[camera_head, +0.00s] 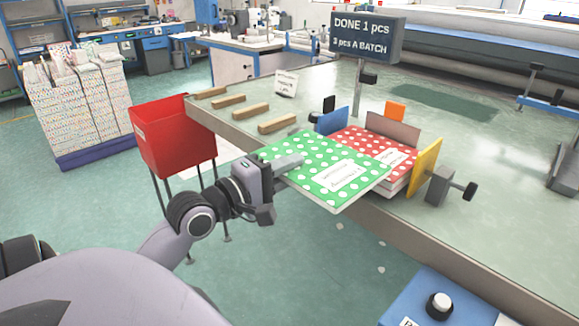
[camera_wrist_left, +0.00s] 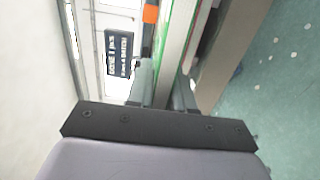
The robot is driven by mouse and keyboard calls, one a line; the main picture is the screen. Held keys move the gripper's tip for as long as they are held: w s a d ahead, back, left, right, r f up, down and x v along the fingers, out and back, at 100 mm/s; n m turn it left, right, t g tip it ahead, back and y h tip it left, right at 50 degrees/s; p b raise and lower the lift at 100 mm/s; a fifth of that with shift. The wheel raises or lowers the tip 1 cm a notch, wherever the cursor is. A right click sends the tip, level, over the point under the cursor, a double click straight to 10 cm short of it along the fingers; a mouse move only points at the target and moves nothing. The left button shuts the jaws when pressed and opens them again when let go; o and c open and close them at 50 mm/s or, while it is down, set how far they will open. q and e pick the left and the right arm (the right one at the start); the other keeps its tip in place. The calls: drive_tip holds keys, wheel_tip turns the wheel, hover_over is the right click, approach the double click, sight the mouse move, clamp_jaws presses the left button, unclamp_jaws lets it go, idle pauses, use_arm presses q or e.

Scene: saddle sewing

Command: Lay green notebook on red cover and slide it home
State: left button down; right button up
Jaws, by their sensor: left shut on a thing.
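The green notebook (camera_head: 318,178) with white dots and a white label is held by my left gripper (camera_head: 290,163), which is shut on its left edge. The notebook is roughly flat and partly overlaps the red cover (camera_head: 375,146) in the head view; whether they touch I cannot tell. The red cover has white dots and a label and lies on a stack at the table's front edge, between guides. In the left wrist view the notebook (camera_wrist_left: 176,45) shows edge-on between the fingers (camera_wrist_left: 162,92). My right gripper is out of view.
Around the stack stand a blue guide (camera_head: 333,121), a grey-brown plate (camera_head: 394,130), an orange tab (camera_head: 396,110), a yellow guide (camera_head: 426,166) and a clamp (camera_head: 447,187). Wooden blocks (camera_head: 277,123) lie on the table at left. A red bin (camera_head: 175,140) stands left. A blue button box (camera_head: 437,301) is front right.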

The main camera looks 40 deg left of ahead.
sight(331, 150)
use_arm(q)
drive_tip(key=shift+w+r, duration=0.15)
drive_tip(key=shift+w, duration=0.05)
drive_tip(key=w, duration=0.4)
drive_tip(key=w+p, duration=0.1)
drive_tip(key=w, duration=0.2)
drive_tip(key=w+d+f+p, duration=0.1)
drive_tip(key=w, duration=0.3)
drive_tip(key=shift+w, duration=0.3)
drive_tip(key=shift+f, duration=0.75)
drive_tip(key=shift+f+b, duration=0.3)
drive_tip(key=shift+f, duration=0.05)
drive_tip(key=c, duration=0.9)
unclamp_jaws()
drive_tip(key=shift+f, duration=0.2)
drive_tip(key=shift+s, duration=0.15)
